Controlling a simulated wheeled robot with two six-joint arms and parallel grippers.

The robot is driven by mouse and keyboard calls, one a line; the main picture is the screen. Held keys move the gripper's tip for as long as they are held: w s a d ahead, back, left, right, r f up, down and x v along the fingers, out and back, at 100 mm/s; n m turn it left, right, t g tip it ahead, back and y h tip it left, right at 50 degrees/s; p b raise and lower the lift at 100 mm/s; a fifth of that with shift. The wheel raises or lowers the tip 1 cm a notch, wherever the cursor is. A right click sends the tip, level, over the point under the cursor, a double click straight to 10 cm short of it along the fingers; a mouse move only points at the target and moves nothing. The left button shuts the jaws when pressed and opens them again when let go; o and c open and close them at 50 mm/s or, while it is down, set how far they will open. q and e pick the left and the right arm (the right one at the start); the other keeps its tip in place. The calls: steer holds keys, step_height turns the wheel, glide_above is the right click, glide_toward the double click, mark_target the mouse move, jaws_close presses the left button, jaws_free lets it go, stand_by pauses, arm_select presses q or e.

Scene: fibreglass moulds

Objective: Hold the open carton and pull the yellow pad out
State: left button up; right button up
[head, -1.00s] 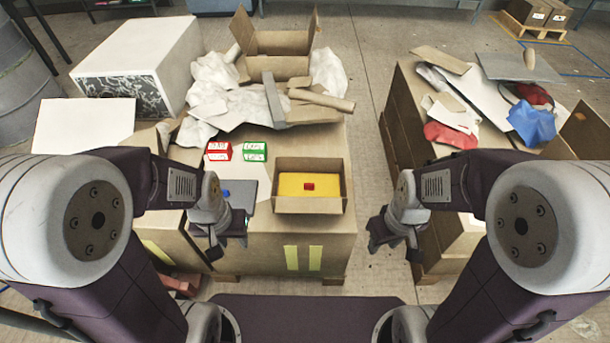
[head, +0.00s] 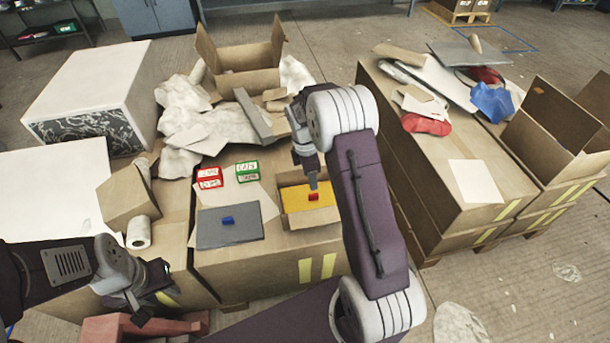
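The open carton (head: 302,219) stands on the near right part of the middle work surface. The yellow pad (head: 296,199) lies inside it, with a small red block (head: 313,197) on top. My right gripper (head: 313,184) points down over the carton, close to the red block. Its fingers are too small to show whether they are open or touching anything. My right arm hides the carton's right side. My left gripper (head: 143,315) is low at the left, in front of the work surface and well away from the carton. Its finger opening is unclear.
A grey plate (head: 230,238) with a blue block (head: 228,220) lies left of the carton. Crumpled white sheets (head: 186,110) and a larger open box (head: 247,82) fill the back.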

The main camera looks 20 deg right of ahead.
mark_target(313, 195)
steer(key=f+b, duration=0.1)
steer(key=f, duration=0.4)
steer(key=f+b, duration=0.1)
steer(key=f, duration=0.2)
steer(key=shift+d+f+b, duration=0.3)
steer(key=shift+b, duration=0.05)
jaws_close()
stand_by(0.4)
jaws_free()
